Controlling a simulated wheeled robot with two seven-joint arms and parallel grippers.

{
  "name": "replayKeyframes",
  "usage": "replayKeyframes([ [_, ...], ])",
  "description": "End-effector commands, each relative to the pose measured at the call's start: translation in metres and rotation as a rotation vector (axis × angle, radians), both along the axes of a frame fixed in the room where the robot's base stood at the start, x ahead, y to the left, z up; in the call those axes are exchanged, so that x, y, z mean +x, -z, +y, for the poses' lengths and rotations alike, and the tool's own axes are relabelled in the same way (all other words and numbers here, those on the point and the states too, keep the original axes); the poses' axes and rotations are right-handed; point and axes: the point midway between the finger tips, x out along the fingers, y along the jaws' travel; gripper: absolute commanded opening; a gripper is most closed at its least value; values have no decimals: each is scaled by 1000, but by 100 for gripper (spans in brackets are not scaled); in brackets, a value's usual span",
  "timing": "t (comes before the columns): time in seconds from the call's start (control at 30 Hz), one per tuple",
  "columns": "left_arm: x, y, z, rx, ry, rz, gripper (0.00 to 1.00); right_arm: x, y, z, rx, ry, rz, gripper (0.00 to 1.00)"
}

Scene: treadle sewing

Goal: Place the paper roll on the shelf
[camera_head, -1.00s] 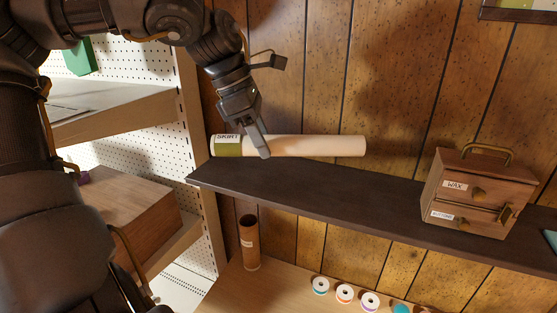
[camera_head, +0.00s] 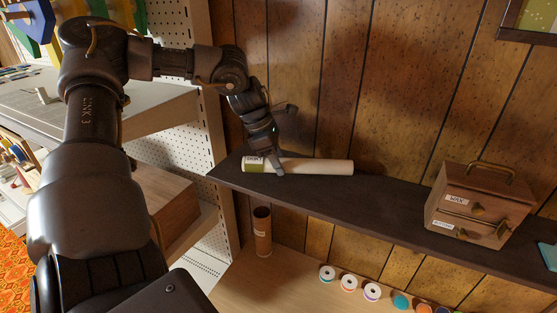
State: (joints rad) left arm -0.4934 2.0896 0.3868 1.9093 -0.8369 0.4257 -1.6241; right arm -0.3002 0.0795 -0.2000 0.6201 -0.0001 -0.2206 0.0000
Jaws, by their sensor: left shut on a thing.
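The paper roll (camera_head: 318,167) is a long cream tube with a green label at its left end. It lies level along the back of the dark shelf (camera_head: 330,197), close to the wood-panelled wall. I cannot tell whether it touches the shelf top or is just above it. My left gripper (camera_head: 277,168) reaches down from the upper left and is shut on the roll near its labelled end. The fingers hide a small part of the roll. My right gripper is not in view.
A wooden drawer box (camera_head: 479,205) with a handle stands on the shelf at the right. The shelf between roll and box is clear. Below, a brown tube (camera_head: 262,232) and several thread spools (camera_head: 349,283) stand on a wooden surface. Pegboard shelving (camera_head: 150,112) is at the left.

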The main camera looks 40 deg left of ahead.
Motion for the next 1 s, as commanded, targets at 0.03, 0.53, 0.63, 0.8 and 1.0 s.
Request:
replayKeyframes([
  [0.03, 0, 3, 0, -1, 0, 2, 14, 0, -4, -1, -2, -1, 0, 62],
  [0.53, 0, 13, 0, 1, 0, -2, 37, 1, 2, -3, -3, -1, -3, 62],
  [0.63, 0, 12, 0, 0, 0, -1, 50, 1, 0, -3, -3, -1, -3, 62],
  [0.8, 0, 12, 0, 0, 0, -1, 58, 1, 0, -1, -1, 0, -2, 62],
  [1.0, 0, 10, 0, -1, 0, -2, 58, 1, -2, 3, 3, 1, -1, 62],
])
